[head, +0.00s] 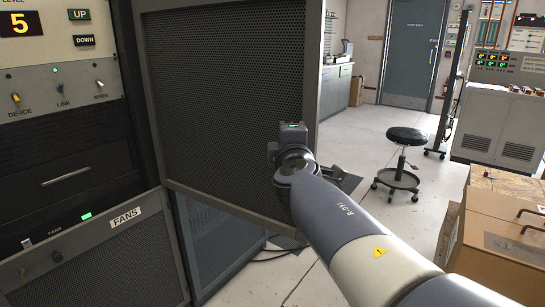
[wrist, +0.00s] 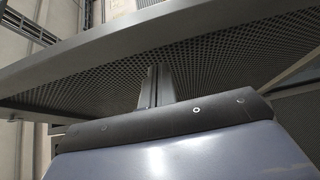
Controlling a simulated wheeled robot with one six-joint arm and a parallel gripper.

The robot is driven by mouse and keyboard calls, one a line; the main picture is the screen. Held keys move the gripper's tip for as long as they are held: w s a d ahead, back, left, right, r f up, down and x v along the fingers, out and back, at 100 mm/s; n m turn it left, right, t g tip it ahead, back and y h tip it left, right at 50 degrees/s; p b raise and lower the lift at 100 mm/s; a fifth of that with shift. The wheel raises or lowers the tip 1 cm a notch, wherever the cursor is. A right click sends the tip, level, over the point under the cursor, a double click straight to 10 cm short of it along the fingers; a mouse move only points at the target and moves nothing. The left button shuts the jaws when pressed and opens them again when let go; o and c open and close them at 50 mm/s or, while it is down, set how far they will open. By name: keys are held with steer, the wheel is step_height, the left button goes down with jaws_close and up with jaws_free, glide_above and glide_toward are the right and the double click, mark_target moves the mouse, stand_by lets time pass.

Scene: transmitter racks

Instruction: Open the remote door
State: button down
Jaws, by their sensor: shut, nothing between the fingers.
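A large dark perforated door in a grey frame (head: 225,95) stands at an angle beside the rack at left in the head view. I read no label on it, so I cannot tell from lettering that it is the remote door. In the wrist view its mesh and frame (wrist: 90,52) spread across the top. My gripper (wrist: 159,70) is shut and empty, its fingers together in front of the mesh; contact cannot be told. In the head view my wrist overlaps the door's right edge, and the fingertips are not clearly seen.
The rack (head: 60,105) at left has switches and a panel marked FANS (head: 95,245). A black stool (head: 405,136) stands on open floor. A closed blue door (head: 412,50) is at the back.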

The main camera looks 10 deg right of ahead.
steer(key=shift+w+d+b, duration=0.4)
steer(key=shift+w+d, duration=0.55)
steer(key=shift+d, duration=0.05)
